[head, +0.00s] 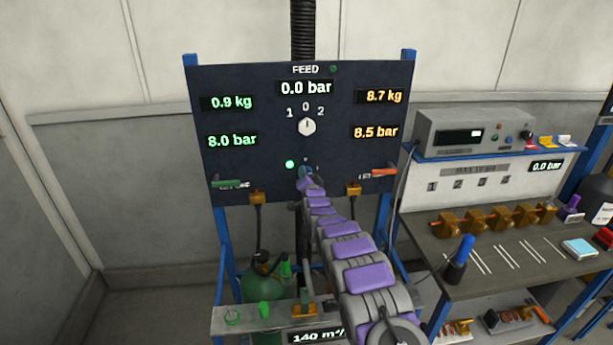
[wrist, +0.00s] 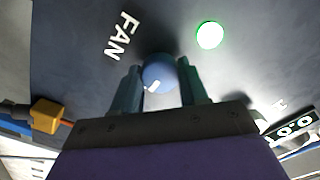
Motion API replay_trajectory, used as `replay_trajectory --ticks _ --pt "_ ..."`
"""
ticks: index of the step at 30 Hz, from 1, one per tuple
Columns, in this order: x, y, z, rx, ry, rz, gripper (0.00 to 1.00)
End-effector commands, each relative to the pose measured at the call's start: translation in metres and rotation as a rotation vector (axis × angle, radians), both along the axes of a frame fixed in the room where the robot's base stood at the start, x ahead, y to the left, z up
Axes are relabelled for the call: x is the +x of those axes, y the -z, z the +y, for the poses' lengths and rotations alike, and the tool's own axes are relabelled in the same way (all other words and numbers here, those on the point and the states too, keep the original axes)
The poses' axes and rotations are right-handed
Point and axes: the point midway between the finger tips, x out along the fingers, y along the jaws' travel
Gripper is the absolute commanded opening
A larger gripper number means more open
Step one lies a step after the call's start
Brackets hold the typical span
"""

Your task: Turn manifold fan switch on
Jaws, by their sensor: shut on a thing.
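The manifold fan switch (wrist: 158,75) is a round blue knob with a white mark, on the dark panel (head: 250,110) beside the white word FAN (wrist: 121,36). My gripper (wrist: 163,84) is shut on the knob, one finger on each side of it. A round green light (wrist: 209,35) glows near the knob, and it also shows in the head view (head: 290,164). In the head view my gripper (head: 306,173) is at the panel's lower middle and hides most of the knob.
A white selector knob (head: 307,127) marked 1, 0, 2 is above my gripper. A green-handled valve (head: 227,184) and an orange-handled valve (head: 384,172) flank it. A workbench (head: 425,250) with brass fittings (head: 495,218) stands at right. A green cylinder (head: 262,284) is below the panel.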

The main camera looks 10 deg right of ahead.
Motion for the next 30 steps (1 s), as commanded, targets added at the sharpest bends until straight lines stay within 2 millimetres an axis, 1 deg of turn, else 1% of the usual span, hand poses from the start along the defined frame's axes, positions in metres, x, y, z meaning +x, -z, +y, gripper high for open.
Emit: replay_trajectory --ticks 1,14,15,23,30 --pt "0.0005 -0.0050 -0.0023 0.007 0.003 -0.008 0.13" --pt "0.0006 -0.0035 -0.0033 0.018 0.004 -0.007 0.13" --pt "0.0006 -0.0033 -0.0035 0.018 0.004 -0.006 0.44" --pt "0.0023 0.0008 -0.0019 0.016 0.002 -0.001 0.69" --pt "0.0021 0.0017 -0.0013 0.016 0.001 0.001 0.69"
